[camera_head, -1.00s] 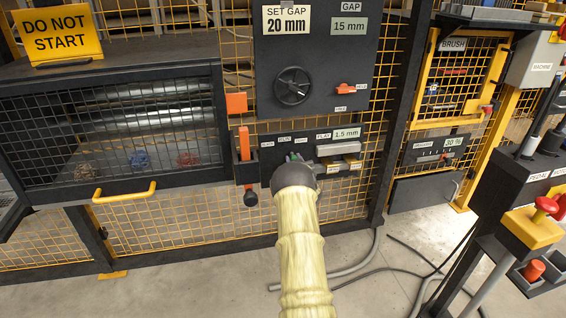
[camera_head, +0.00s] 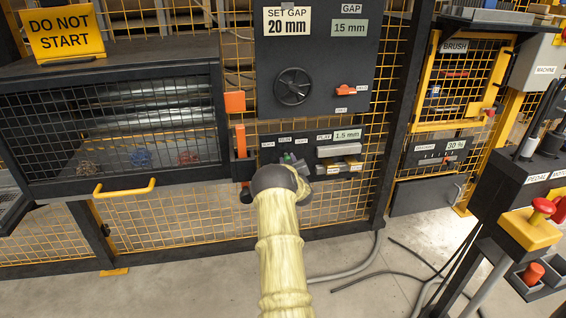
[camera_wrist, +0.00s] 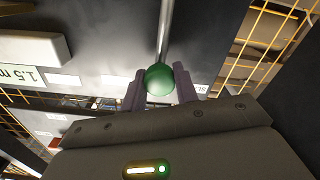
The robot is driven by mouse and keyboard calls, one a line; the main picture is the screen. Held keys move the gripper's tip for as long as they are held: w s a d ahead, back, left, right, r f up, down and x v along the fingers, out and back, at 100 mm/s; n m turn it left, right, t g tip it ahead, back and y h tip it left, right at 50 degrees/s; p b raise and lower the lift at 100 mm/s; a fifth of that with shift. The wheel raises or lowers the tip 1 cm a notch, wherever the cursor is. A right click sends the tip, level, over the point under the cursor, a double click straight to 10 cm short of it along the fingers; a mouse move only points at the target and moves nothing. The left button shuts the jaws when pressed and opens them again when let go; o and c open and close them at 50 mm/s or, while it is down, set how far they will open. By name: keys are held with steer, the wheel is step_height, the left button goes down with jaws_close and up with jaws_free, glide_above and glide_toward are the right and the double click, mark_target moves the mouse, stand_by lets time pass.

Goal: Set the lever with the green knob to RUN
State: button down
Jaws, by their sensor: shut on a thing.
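The green knob (camera_wrist: 159,79) is a round ball on the end of a thin metal lever rod (camera_wrist: 165,32). It sits between the two fingers of my gripper (camera_wrist: 159,86), which is shut on it. In the head view my gripper (camera_head: 291,163) is at the lower dark panel (camera_head: 263,162), under a row of small white labels (camera_head: 285,141). My arm hides most of the lever there. The label lettering is too small to read surely, so I cannot tell which mark the lever is at.
Above is a panel with a black handwheel (camera_head: 291,86) and a small red handle (camera_head: 345,90). An orange bar (camera_head: 241,141) stands left of the lower panel. A grey block (camera_head: 338,150) is at its right. A yellow cage handle (camera_head: 124,188) juts out lower left.

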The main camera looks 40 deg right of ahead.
steer(key=shift+s+f, duration=0.1)
steer(key=shift+f, duration=0.05)
steer(key=c, duration=1.1)
jaws_free()
steer(key=shift+o, duration=0.2)
steer(key=p+v, duration=0.4)
steer(key=v, duration=1.3)
steer(key=shift+s, duration=0.2)
steer(key=shift+w+a, duration=0.1)
steer(key=shift+w, duration=0.05)
